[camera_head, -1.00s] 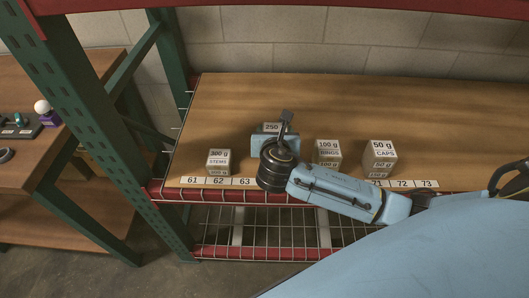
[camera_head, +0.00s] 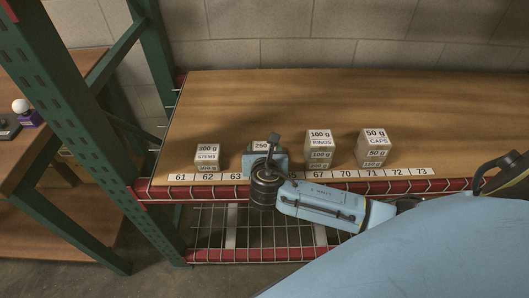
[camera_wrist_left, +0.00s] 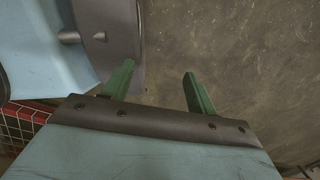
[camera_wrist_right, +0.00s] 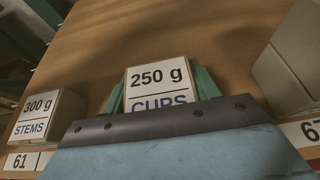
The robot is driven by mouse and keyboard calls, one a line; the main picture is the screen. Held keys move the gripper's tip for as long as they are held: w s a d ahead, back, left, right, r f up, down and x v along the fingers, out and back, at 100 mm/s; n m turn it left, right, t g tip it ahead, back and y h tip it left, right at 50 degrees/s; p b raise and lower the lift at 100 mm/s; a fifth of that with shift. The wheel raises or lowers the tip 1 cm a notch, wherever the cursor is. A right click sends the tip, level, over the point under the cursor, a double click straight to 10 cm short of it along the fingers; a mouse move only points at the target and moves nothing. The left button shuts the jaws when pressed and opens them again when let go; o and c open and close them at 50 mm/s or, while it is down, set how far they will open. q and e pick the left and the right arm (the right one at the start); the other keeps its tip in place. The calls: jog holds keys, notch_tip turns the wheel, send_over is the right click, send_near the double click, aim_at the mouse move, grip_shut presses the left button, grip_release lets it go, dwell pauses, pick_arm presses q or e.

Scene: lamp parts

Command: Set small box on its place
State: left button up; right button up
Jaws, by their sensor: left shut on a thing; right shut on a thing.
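The small box labelled 250 g CUPS (camera_wrist_right: 160,78) sits between the green fingers of my right gripper (camera_wrist_right: 160,92) in the right wrist view. In the head view its white label (camera_head: 260,146) shows behind my right gripper (camera_head: 268,160), near the shelf's front edge. The gripper hides its lower part, so I cannot tell whether it touches the shelf. The number strip (camera_head: 192,177) runs along that edge; the numbers in front of the box are hidden. My left gripper (camera_wrist_left: 158,88) has its fingers apart over bare floor, with nothing visible between them.
The 300 g STEMS box (camera_head: 207,157) stands left of the held box. The 100 g RINGS stack (camera_head: 320,148) and 50 g CAPS stack (camera_head: 374,146) stand to its right. The wooden shelf (camera_head: 300,95) behind is clear. A green upright (camera_head: 60,120) stands at left.

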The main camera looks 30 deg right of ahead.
jog(key=shift+f, duration=0.4)
jog(key=shift+a+r, duration=0.1)
jog(key=shift+a, duration=0.05)
jog(key=shift+w, duration=0.3)
jog(key=o, duration=0.7)
jog(key=shift+s, duration=0.15)
jog(key=shift+o, duration=1.1)
jog(key=shift+s, duration=0.15)
jog(key=shift+o, duration=1.1)
pick_arm(q)
jog(key=w+a+r+t, duration=0.1)
jog(key=w+r+t, duration=0.1)
jog(key=w, duration=1)
pick_arm(e)
jog(key=shift+r, duration=0.1)
pick_arm(q)
jog(key=shift+p, duration=0.3)
